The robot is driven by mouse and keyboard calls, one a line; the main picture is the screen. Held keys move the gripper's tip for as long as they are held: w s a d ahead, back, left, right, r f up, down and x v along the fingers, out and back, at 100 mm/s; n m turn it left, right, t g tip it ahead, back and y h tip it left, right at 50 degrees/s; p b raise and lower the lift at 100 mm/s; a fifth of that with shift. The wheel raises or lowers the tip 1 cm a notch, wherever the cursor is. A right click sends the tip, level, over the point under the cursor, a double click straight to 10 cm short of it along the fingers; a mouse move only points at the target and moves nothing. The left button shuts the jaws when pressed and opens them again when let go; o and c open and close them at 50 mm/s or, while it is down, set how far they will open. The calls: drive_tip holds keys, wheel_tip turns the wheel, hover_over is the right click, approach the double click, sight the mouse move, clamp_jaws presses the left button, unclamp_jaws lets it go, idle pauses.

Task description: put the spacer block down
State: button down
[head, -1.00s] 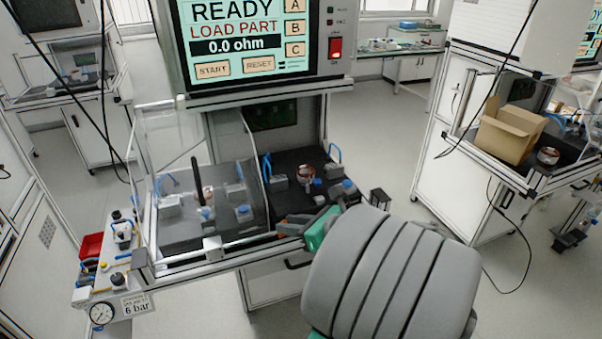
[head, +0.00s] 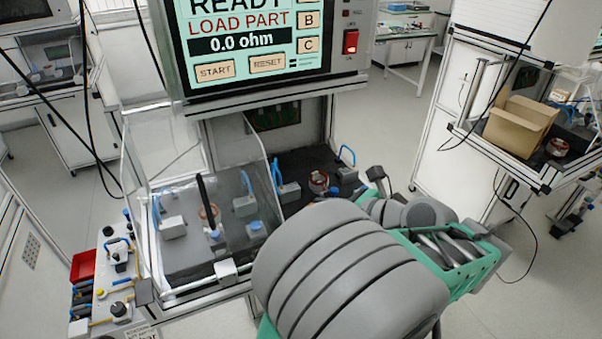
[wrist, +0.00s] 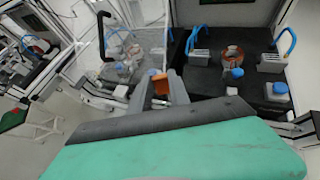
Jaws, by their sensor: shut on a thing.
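The spacer block (wrist: 160,84) shows in the wrist view as a small orange piece between my two fingers. My gripper (wrist: 160,88) is shut on it, in front of the station. I cannot tell how high the block is above any surface. In the head view my grey and green arm hides the gripper and block.
A copper-wound stator (head: 319,181) sits on the right plate among clamps with blue handles. A clear guard (head: 243,180) covers the left fixture. The screen (head: 258,45) reads LOAD PART. A red bin (head: 84,265) stands left. A cardboard box (head: 520,125) is on the right bench.

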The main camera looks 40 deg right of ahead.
drive_tip(key=w+d+f, duration=0.2)
drive_tip(key=w+f, duration=0.1)
drive_tip(key=w+d+f, duration=0.3)
drive_tip(key=w, duration=0.1)
drive_tip(key=w+d+f, duration=0.2)
drive_tip(key=w+f, duration=0.1)
drive_tip(key=w, duration=0.1)
drive_tip(key=shift+w+d+f, duration=0.15)
drive_tip(key=shift+d+f, duration=0.1)
drive_tip(key=shift+d, duration=0.15)
drive_tip(key=f, duration=0.3)
drive_tip(key=shift+w+d+f, duration=0.15)
drive_tip(key=shift+d+f, duration=0.05)
drive_tip(key=shift+f, duration=0.05)
drive_tip(key=c, duration=1.2)
unclamp_jaws()
drive_tip(key=shift+f, duration=0.15)
drive_tip(key=shift+c, duration=0.2)
